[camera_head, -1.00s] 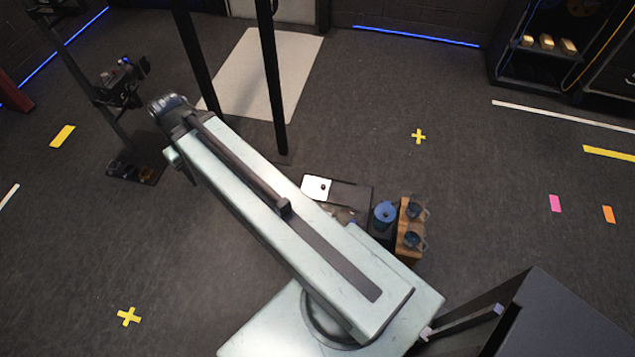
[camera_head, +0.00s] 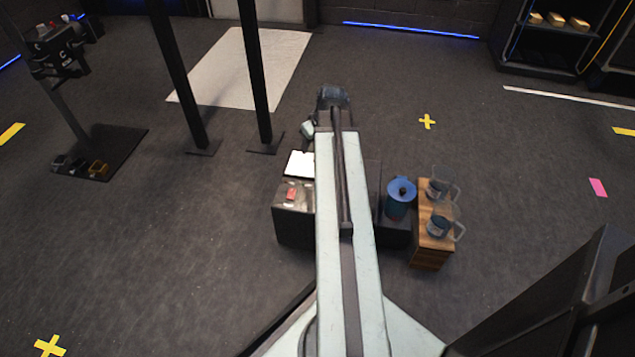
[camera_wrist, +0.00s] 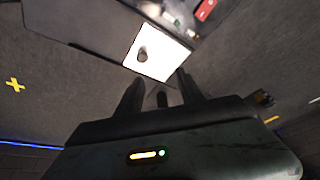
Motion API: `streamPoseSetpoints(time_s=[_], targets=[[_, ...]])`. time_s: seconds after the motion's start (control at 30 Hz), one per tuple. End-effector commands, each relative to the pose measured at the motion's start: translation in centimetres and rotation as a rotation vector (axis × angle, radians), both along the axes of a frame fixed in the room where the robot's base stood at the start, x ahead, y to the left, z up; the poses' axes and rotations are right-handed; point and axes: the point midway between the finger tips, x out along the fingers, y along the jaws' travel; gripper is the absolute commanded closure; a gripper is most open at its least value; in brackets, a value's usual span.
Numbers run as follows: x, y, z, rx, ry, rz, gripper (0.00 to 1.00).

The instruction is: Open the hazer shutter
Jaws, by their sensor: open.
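A low black box (camera_head: 293,228) stands on the floor just left of my arm in the head view, which I take to be the hazer, though no label is readable. A white plate (camera_head: 299,164) is at its far side. In the wrist view the white plate (camera_wrist: 157,56) carries a small dark knob (camera_wrist: 142,54); I cannot tell whether this is the shutter. My gripper (camera_wrist: 160,82) is open and empty, its fingers pointing toward the plate's near edge, apparently apart from it. In the head view my arm hides part of the box and most of the gripper.
A red part (camera_head: 291,194) sits on the box. A blue lidded jug (camera_head: 400,197) and a wooden stand (camera_head: 430,256) with glass mugs are to its right. Black posts (camera_head: 256,85) rise beyond. A dark cabinet (camera_head: 560,300) is at lower right. Floor left of the box is clear.

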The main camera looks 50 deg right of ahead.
Motion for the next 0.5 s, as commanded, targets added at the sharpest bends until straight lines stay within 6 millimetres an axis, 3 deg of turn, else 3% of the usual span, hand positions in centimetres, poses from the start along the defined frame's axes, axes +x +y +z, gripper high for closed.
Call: streamPoseSetpoints(time_s=[0.03,0.07,0.2,0.37,0.5], targets=[[-0.7,-1.3,-2.5,-0.007,-0.009,-0.01,0.55],[-1.0,-1.8,-2.9,-0.01,-0.013,-0.013,0.55],[-1.7,-3.1,-3.3,-0.02,-0.023,-0.02,0.55],[-1.7,-3.1,-3.2,-0.021,-0.024,-0.019,0.55],[-1.3,-3.2,-4.5,-0.021,-0.023,-0.019,0.55]])
